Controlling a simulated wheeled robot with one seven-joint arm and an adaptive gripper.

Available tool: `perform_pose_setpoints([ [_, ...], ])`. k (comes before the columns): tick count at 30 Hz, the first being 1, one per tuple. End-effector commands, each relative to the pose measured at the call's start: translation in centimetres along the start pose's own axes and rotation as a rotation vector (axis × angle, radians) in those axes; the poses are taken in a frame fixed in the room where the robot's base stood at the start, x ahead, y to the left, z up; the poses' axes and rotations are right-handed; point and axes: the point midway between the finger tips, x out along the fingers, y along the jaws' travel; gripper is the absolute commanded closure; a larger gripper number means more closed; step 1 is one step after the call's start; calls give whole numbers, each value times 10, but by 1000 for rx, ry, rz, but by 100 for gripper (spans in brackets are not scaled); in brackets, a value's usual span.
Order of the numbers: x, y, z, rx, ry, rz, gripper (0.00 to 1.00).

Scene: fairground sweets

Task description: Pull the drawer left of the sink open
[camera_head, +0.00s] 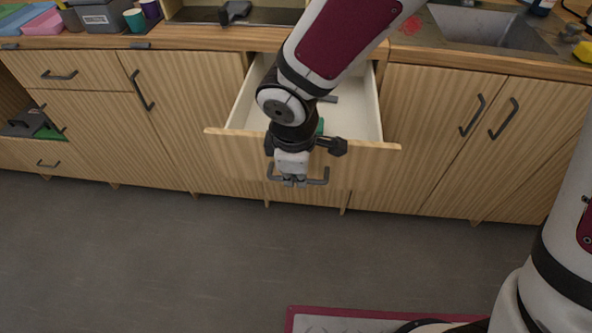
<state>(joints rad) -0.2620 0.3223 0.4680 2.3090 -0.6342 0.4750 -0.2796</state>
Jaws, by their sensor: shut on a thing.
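The drawer (362,153) left of the sink (478,24) stands pulled out from the counter, its white inside showing. Its wooden front has a dark bar handle (318,182). My gripper (294,182) is at the middle of the drawer front, shut on this handle. My arm crosses over the drawer and hides part of its inside. A dark item and a bit of green show inside the drawer beside my arm.
Closed cupboard doors (437,120) are right of the drawer, and a closed door (195,110) is left of it. The grey floor (150,255) in front is clear. A red-edged mat (330,318) lies at the bottom.

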Motion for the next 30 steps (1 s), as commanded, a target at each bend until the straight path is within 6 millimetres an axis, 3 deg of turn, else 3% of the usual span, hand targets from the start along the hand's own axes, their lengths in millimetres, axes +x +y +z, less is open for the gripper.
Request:
perform_pose_setpoints([
  [4,1,-1,1,0,-2,-3,100],
  [5,1,-1,1,0,-2,-3,84],
  [7,1,-1,1,0,-2,-3,70],
  [20,-9,2,0,4,0,2,70],
  [30,-72,2,0,4,1,6,70],
])
